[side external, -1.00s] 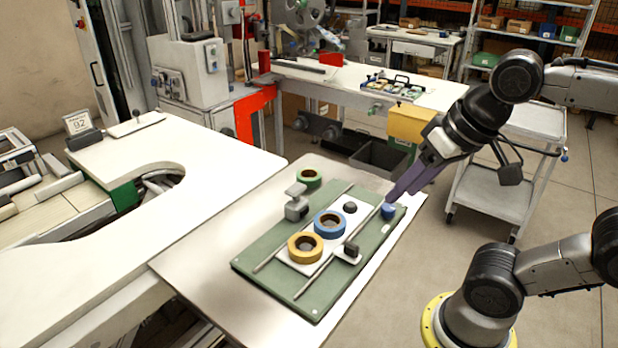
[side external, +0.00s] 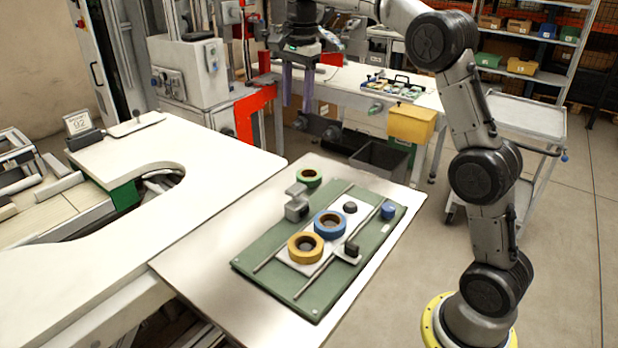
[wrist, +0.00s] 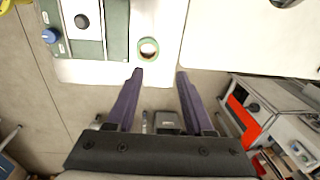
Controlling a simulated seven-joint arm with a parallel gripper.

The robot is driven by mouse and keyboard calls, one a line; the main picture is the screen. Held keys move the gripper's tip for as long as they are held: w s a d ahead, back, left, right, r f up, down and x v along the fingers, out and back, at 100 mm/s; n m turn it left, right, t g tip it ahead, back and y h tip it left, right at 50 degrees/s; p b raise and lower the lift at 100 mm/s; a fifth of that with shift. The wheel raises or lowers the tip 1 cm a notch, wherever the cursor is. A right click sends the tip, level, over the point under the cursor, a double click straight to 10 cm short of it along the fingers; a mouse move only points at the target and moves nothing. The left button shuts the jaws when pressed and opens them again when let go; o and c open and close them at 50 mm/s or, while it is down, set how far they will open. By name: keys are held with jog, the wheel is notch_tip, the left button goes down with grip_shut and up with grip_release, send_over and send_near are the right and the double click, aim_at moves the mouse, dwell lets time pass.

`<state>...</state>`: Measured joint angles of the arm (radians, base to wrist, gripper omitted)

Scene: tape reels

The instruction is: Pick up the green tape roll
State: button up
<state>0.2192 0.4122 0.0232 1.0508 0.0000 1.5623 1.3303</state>
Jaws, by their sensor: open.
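The green tape roll (side external: 309,184) lies flat at the far left corner of the green board (side external: 262,281) in the side external view. In the wrist view the green tape roll (wrist: 149,58) lies just ahead of the fingertips, near the table edge. My gripper (side external: 296,107) is open and empty, fingers pointing down, above and beyond the roll in the side external view. In the wrist view my gripper (wrist: 160,75) has its two purple fingers spread apart, with nothing between them.
A blue tape roll (side external: 319,229) and a yellow tape roll (side external: 305,258) lie on the board between metal rods. A grey fixture (side external: 296,207) stands close to the green roll. A blue knob (side external: 388,211) sits at the board's right. The table's front left is bare.

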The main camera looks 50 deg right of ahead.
notch_tip(320, 180, down, 6)
jog(key=w+d+g, duration=0.1)
jog(key=w+d, duration=0.1)
send_over(301, 170)
jog(key=f, duration=0.7)
jog(key=shift+w+a+f, duration=0.15)
jog(key=shift+w+f, duration=0.05)
jog(key=shift+s+d+f, duration=0.1)
jog(key=shift+f, duration=1.4)
jog(key=shift+s+d+f, duration=0.1)
jog(key=shift+f, duration=1.4)
grip_shut()
